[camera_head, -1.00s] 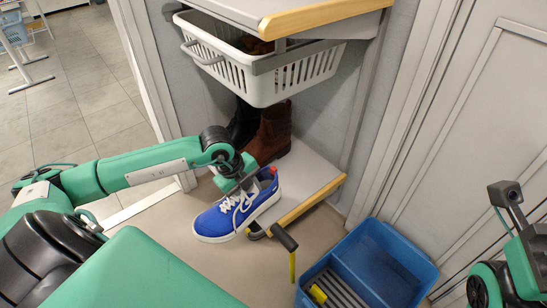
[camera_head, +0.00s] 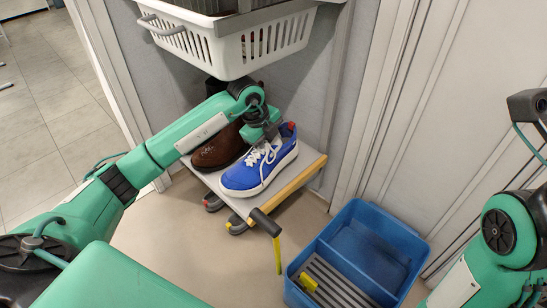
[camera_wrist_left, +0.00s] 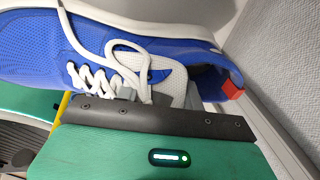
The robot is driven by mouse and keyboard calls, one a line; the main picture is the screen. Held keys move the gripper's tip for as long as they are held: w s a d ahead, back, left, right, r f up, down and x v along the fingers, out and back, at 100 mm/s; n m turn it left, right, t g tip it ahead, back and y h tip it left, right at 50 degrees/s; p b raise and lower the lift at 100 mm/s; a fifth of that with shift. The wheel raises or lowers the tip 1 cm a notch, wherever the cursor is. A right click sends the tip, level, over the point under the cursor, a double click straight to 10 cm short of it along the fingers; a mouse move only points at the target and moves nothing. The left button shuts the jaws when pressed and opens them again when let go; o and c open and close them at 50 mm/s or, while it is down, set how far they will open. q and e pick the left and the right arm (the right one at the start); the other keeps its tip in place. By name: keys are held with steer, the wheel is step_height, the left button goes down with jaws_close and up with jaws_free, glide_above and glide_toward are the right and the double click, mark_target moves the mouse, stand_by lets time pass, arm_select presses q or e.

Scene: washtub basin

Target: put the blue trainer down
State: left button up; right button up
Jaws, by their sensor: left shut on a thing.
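The blue trainer (camera_head: 258,171), with white laces, a white sole and a red heel tab, is over the low grey shelf board (camera_head: 308,166) with a wooden front edge. I cannot tell whether its sole touches the board. My left gripper (camera_head: 268,139) is shut on the trainer at its upper opening, from above. In the left wrist view the trainer (camera_wrist_left: 190,30) spans the top of the picture, with the fingers at its tongue and laces. The jaws of my right gripper are not in view; only parts of my right arm show at the right edge.
A brown shoe (camera_head: 218,152) stands on the board just left of the trainer, with dark footwear behind it. A white basket (camera_head: 235,50) hangs above. A blue tub (camera_head: 398,235) and a black-and-yellow handle (camera_head: 270,225) are in front. Walls close off the back and right.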

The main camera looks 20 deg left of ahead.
arm_select(q)
steer(key=shift+w+d, duration=0.2)
steer(key=shift+w, duration=0.4)
step_height(320, 180, down, 4)
steer(key=b, duration=0.3)
steer(key=shift+r, duration=0.3)
steer(key=o, duration=1.2)
steer(key=shift+c, duration=0.2)
